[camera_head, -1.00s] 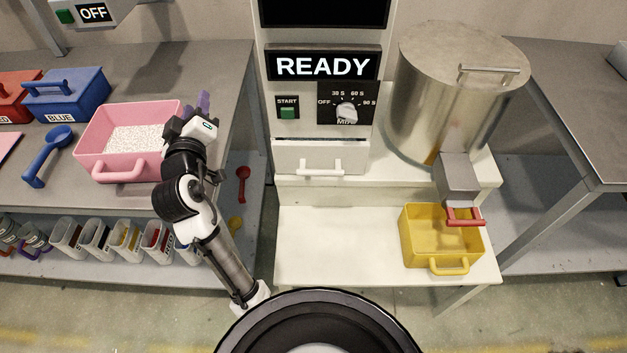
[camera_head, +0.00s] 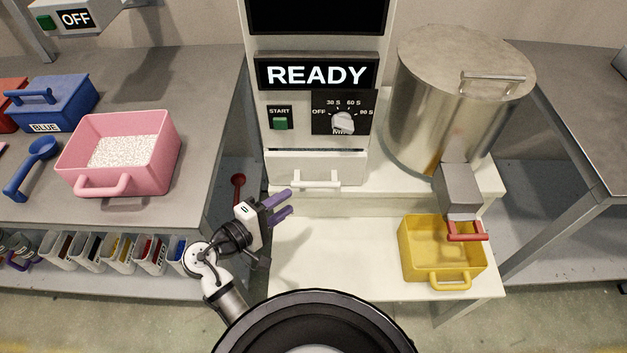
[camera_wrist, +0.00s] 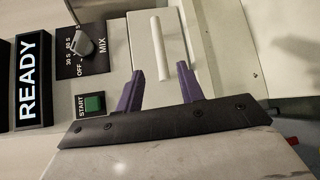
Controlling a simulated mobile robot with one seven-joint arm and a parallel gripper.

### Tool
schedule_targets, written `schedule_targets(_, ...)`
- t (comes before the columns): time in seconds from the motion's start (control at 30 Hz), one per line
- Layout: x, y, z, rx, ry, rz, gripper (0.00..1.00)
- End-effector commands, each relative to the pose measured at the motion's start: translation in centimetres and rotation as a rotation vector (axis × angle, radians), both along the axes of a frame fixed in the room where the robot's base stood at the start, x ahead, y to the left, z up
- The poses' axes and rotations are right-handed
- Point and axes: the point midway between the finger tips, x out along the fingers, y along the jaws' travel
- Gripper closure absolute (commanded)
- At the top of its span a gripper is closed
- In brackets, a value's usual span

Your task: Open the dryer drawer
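The dryer drawer (camera_head: 290,169) is a white front panel with a white bar handle (camera_head: 316,182), below the START button and dial of the white machine. It looks shut. My gripper (camera_head: 284,204) has purple fingers and is just left of and below the handle, pointing right. In the wrist view the fingers (camera_wrist: 166,92) are spread apart with nothing between them. There the handle (camera_wrist: 158,49) lies beyond the fingertips, and the drawer front (camera_wrist: 172,28) shows around it.
A pink bin (camera_head: 155,160) of white granules stands on the left table. A yellow bin (camera_head: 411,262) sits on the white lower shelf (camera_head: 335,255), under the steel drum's (camera_head: 425,100) red-handled outlet. The shelf's left and middle are clear.

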Motion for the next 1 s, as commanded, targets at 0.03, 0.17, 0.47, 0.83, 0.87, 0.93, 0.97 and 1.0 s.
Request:
schedule_targets(0.03, 0.8, -0.9, 0.0, -0.001, 0.001, -0.004, 0.62)
schedule_targets(0.17, 2.8, -3.0, -0.4, 0.0, 0.001, -0.004, 0.62)
schedule_targets(0.47, 6.2, -6.3, -1.1, 0.002, -0.001, 0.0, 0.62)
schedule_targets(0.83, 7.0, -7.1, -1.4, 0.004, -0.001, 0.001, 0.62)
schedule_targets(0.87, 7.0, -7.1, -1.4, 0.004, -0.001, 0.001, 0.62)
schedule_targets(0.93, 7.0, -7.1, -1.4, 0.004, -0.001, 0.001, 0.65)
schedule_targets(0.97, 7.0, -7.1, -1.4, 0.004, -0.001, 0.001, 0.69)
schedule_targets(1.0, 7.0, -7.1, -1.4, 0.004, -0.001, 0.001, 0.74)
